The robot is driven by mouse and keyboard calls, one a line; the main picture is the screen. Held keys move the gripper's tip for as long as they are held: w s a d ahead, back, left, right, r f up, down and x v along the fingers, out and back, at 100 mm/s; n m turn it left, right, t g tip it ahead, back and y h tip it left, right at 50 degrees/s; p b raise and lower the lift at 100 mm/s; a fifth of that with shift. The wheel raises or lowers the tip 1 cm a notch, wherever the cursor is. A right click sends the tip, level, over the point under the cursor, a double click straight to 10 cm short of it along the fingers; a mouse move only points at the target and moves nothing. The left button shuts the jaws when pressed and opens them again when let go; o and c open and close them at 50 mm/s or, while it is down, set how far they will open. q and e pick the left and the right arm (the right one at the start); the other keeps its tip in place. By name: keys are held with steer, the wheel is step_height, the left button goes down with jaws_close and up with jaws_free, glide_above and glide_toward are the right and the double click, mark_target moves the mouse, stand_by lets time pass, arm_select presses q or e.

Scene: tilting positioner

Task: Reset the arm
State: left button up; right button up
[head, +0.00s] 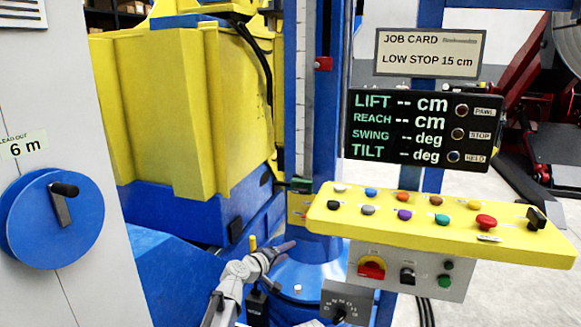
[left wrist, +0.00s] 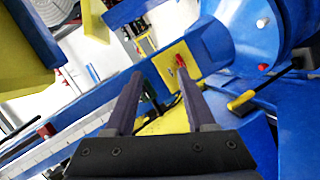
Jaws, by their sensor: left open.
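My left gripper (head: 284,246) is low in the head view, in front of the blue column's base, and holds nothing. In the left wrist view its two fingers (left wrist: 158,84) stand apart, with a yellow plate bearing a red part (left wrist: 181,62) beyond them. The positioner's blue column (head: 325,130) has a scale and a red marker (head: 323,63). The black display (head: 425,128) shows dashes for lift, reach, swing and tilt. The yellow button panel (head: 440,222) carries several coloured buttons and a black switch (head: 536,217). My right gripper is out of view.
A grey box (head: 410,273) under the panel has a red-and-yellow rotary switch (head: 371,267), a black selector and green buttons. A job card (head: 430,53) reads "LOW STOP 15 cm". A grey cabinet with a blue wheel (head: 52,218) stands left. A yellow-ended lever (left wrist: 242,100) is right of the fingers.

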arm_select(q)
steer(key=s+a+f+m+g+y, duration=0.2)
steer(key=s+a+f+m+g, duration=0.1)
steer(key=s+f, duration=0.4)
steer(key=s+a+f+m+g+y, duration=0.1)
steer(key=s+a+f+m+g, duration=0.25)
steer(key=s, duration=0.65)
steer(key=s+a+f+g+y, duration=0.3)
steer(key=s+a, duration=0.2)
steer(key=s, duration=0.2)
steer(key=s+a+f+g+y, duration=0.2)
steer(key=s+a+f+y, duration=0.15)
steer(key=s, duration=0.35)
steer(key=s+d+r+m+p, duration=0.1)
steer(key=d+r+p, duration=0.2)
steer(key=r+p, duration=0.5)
steer(key=s+d+r+m+p, duration=0.1)
steer(key=s+d+r+p, duration=0.1)
steer(key=d+r+p, duration=0.2)
steer(key=s+d+r+m+p, duration=0.1)
steer(key=d+r+m+p, duration=0.1)
steer(key=r+p, duration=0.9)
steer(key=shift+s+d+r+g+p, duration=0.35)
steer(key=shift+d+r+g, duration=0.1)
steer(key=shift+d+r, duration=0.3)
